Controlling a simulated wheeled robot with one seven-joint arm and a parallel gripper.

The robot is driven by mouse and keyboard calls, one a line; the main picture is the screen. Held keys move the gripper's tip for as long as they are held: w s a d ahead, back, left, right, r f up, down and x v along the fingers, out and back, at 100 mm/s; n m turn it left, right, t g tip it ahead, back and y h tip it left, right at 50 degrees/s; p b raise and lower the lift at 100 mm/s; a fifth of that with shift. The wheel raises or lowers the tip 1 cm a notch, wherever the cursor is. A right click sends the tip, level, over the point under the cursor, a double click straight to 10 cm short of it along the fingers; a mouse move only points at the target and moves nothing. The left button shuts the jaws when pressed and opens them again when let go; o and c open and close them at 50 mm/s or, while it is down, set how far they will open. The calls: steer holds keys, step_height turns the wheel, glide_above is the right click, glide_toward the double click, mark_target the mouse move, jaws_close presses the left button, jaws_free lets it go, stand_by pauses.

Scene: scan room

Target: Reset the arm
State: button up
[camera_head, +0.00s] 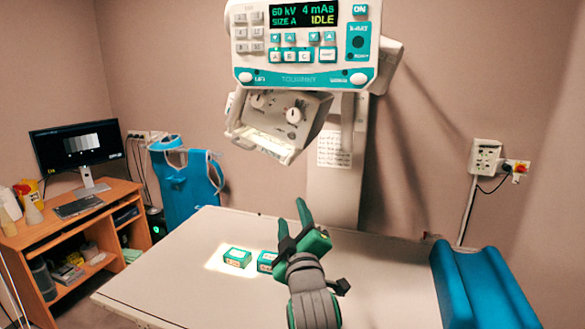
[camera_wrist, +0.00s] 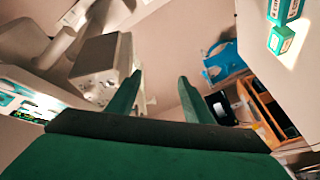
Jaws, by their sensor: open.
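My gripper (camera_head: 292,222) is above the near middle part of the table in the head view, with its green fingers pointing up. In the wrist view both fingers of my gripper (camera_wrist: 160,92) stand well apart, with nothing between them. Two small green and white boxes lie on the table. The left box (camera_head: 237,258) sits inside a bright patch of light. The other box (camera_head: 266,261) is just left of my gripper and partly hidden by it. Both boxes also show at the top right of the wrist view.
The white table (camera_head: 180,262) carries a blue cushion (camera_head: 480,285) at its right. An X-ray unit with a control panel (camera_head: 305,45) hangs above the table. A wooden desk (camera_head: 75,235) with a monitor (camera_head: 78,143) stands at left, beside a blue apron (camera_head: 187,180). The table's left part is clear.

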steer(key=s+a+f+m+h, duration=0.1)
steer(key=s+f+m, duration=0.2)
steer(key=s+f, duration=0.55)
steer(key=s+f+m+g, duration=0.1)
steer(key=s+f+m, duration=0.25)
steer(key=f, duration=0.95)
steer(key=s+a+f+m+h, duration=0.1)
steer(key=s+f+m, duration=0.1)
steer(key=s+f, duration=0.65)
steer(key=s+f+m+g, duration=0.2)
steer(key=s+f, duration=0.8)
steer(key=s, duration=0.3)
steer(key=s+d+m, duration=0.1)
steer(key=s, duration=1.6)
steer(key=shift+s+d+r+g, duration=0.15)
steer(key=shift+s+d+g, duration=0.15)
steer(key=shift+s+d, duration=0.1)
steer(key=shift+w, duration=0.1)
